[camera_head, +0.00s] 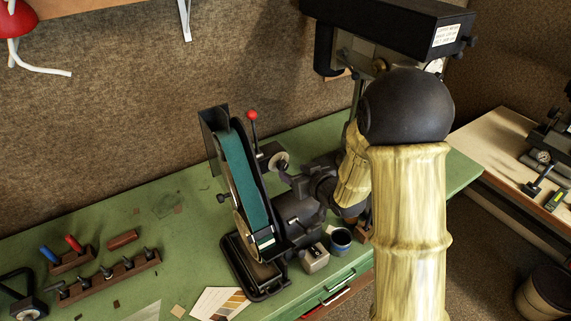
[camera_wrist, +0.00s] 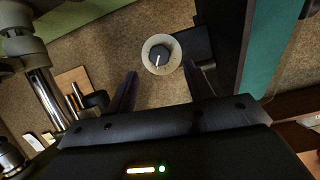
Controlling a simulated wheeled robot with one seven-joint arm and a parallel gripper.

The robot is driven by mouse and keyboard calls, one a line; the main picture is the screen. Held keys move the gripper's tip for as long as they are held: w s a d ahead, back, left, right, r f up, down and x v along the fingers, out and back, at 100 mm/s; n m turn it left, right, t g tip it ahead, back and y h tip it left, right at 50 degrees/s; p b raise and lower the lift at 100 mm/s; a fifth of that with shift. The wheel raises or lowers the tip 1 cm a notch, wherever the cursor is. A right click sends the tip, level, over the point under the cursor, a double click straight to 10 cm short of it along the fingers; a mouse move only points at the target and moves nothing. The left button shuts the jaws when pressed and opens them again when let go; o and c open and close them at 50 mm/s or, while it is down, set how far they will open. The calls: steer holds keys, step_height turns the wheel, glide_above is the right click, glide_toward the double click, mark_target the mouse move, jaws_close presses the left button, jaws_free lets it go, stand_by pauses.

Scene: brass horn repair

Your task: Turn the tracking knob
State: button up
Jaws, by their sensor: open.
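The belt grinder (camera_head: 243,180) stands upright on the green bench, with a dark green belt and a red-tipped lever (camera_head: 252,115). The tracking knob (camera_head: 280,160) shows as a pale round dial to the right of the belt. In the wrist view the knob (camera_wrist: 159,55) is dark with a white pointer line, on a pale round plate. My gripper (camera_wrist: 160,68) is open and empty. Its two fingers point toward the knob, one on each side in that view; contact is not visible. In the head view my gripper (camera_head: 288,176) is close to the knob, partly hidden by my arm.
The grinder belt (camera_wrist: 262,50) rises close on the right in the wrist view. A drill press (camera_head: 385,30) stands behind my arm. Tool racks (camera_head: 110,280) lie at left.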

mark_target(285, 167)
steer(key=p+x, duration=0.2)
steer(key=x, duration=0.4)
steer(key=c, duration=1)
steer(key=shift+o, duration=0.2)
steer(key=m, duration=0.1)
steer(key=m+g+y, duration=0.1)
steer(key=shift+w+d+m+y, duration=0.1)
steer(key=shift+d+m+y, duration=0.1)
steer(key=shift+m+y, duration=0.15)
steer(key=shift+m+y+p, duration=0.45)
steer(key=shift+m+p, duration=0.05)
steer(key=shift+m, duration=0.35)
